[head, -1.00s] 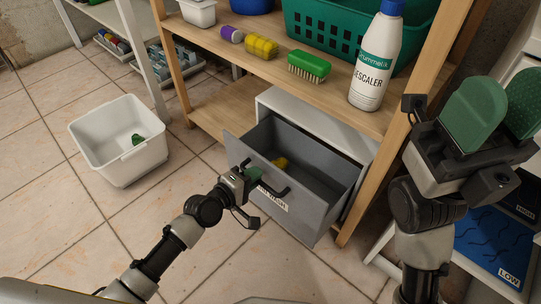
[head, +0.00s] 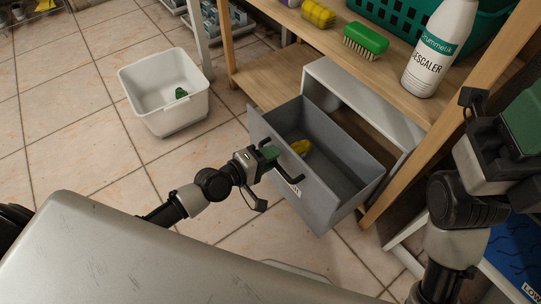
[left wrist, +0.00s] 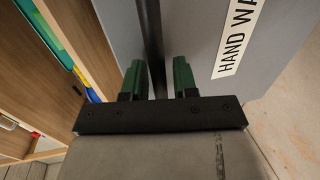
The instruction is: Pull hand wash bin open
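The hand wash bin (head: 322,207) is a grey drawer in a white-grey housing (head: 345,88) under the wooden shelf. My left gripper (head: 270,154) is at the drawer's dark bar handle (left wrist: 151,40).
A white bin (head: 150,80) with a green item stands on the tiled floor to the left. The shelf (head: 390,75) above holds a descaler bottle (head: 437,50), a green brush (head: 366,38) and a teal basket. Floor before the drawer is clear.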

